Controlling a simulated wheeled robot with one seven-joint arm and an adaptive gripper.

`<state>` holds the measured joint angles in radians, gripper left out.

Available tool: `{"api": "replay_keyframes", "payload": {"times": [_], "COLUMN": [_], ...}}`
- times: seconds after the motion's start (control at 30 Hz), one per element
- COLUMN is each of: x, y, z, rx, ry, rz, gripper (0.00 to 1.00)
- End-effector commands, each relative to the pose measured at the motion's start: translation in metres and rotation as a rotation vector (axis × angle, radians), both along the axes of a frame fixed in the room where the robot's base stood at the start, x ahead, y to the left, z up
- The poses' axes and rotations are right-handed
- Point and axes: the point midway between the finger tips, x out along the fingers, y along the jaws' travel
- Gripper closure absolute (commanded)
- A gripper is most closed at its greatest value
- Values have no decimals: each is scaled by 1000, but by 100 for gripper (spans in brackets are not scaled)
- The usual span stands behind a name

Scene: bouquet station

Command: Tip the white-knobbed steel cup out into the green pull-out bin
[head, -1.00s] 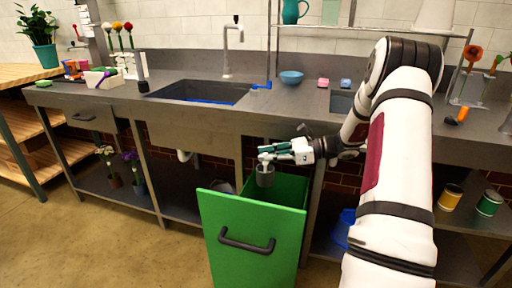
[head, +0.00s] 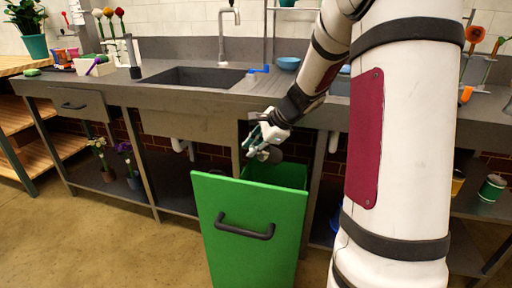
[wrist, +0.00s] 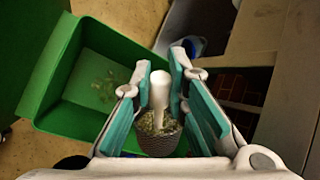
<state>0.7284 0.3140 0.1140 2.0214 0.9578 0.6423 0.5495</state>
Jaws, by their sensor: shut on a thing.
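The green pull-out bin (head: 210,255) stands open in front of the counter, its black handle facing me. It also shows in the wrist view (wrist: 52,75), with pale, faint bits on its floor. My gripper (head: 262,143) is over the bin's opening, shut on the steel cup (head: 272,155). The cup looks tilted in the head view. In the wrist view, the grey cup (wrist: 158,146) sits between the teal finger pads, its white knob (wrist: 159,90) standing up from it. Green-brown bits show inside the cup around the knob.
The counter with its sink (head: 195,77) runs behind the bin. Potted flowers (head: 128,165) stand on the shelf below at left. A green can (head: 491,187) is on the right lower shelf. The floor left of the bin is clear.

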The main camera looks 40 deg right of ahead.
Motion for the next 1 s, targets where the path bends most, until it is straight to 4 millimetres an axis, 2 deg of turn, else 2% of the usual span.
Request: {"api": "replay_keyframes", "payload": {"times": [0.47, 1.0], "x": [0, 1], "y": [13, 11], "z": [-14, -37], "rx": [-406, -801], "ry": [53, 101], "rz": [5, 7], "gripper": [100, 100]}}
